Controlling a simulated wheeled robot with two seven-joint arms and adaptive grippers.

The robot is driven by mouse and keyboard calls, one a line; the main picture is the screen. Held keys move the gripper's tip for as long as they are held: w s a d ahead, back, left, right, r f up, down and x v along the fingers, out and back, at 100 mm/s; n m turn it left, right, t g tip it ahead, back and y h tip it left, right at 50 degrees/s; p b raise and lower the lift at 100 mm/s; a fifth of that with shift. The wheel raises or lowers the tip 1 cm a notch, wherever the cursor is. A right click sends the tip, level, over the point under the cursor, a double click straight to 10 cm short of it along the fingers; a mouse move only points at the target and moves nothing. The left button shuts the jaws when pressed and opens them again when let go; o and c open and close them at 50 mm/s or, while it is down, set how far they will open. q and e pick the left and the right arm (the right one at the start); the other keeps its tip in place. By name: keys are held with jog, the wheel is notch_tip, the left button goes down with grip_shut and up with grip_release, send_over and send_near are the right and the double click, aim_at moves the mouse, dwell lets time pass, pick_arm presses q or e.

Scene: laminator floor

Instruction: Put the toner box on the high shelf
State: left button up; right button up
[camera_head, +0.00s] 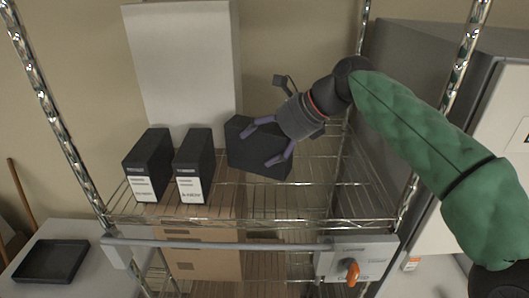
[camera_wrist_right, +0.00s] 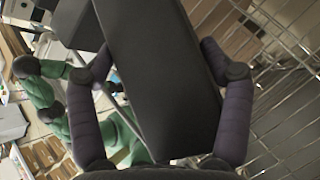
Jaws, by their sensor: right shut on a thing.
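The toner box (camera_head: 257,160) is a black box held tilted over the right part of the wire high shelf (camera_head: 325,192). My right gripper (camera_head: 265,146) is shut on it, with one finger on each side; in the right wrist view the box (camera_wrist_right: 162,80) fills the space between the fingers. I cannot tell whether the box touches the shelf wires. Two similar black boxes with white labels, the left one (camera_head: 148,165) and the right one (camera_head: 194,166), stand upright on the shelf to the left. My left gripper is not in view.
A tall white panel or carton (camera_head: 183,62) stands behind the labelled boxes. Chrome posts frame the shelf, and a rail (camera_head: 220,243) runs along its front. A grey cabinet (camera_head: 425,75) is at the right. A black tray (camera_head: 52,261) lies low at the left. The shelf's right part shows bare wires.

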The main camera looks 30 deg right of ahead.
aim_at(265, 154)
jog(key=f, duration=0.3)
jog(key=shift+w+d+p, duration=0.1)
jog(key=shift+w+p, duration=0.2)
jog(key=shift+w, duration=0.05)
jog(key=shift+s+d+f, duration=0.1)
jog(key=shift+s+f, duration=0.05)
jog(key=shift+f, duration=0.2)
jog(key=o, duration=1.6)
jog(key=shift+f, duration=0.2)
jog(key=shift+r, duration=0.15)
jog(key=shift+r, duration=2.7)
